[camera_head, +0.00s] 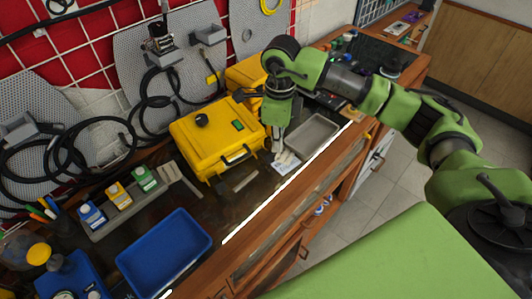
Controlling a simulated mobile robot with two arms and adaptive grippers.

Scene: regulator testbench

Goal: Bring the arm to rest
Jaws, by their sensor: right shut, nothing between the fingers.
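My right arm reaches in from the right, green and black, over the workbench (245,206). My right gripper (277,148) points down just to the right of the yellow case, with its fingers shut and nothing between them. It is above a small white item (286,162) on the bench, and I cannot tell whether it touches it. My left gripper is not in view.
A yellow case (207,145) stands mid-bench, another yellow case (245,73) behind it. A grey tray (314,134) lies right of the gripper. A blue tray (165,252) is at the front left. Cables (150,115) hang on the back panels. Open floor lies right of the bench.

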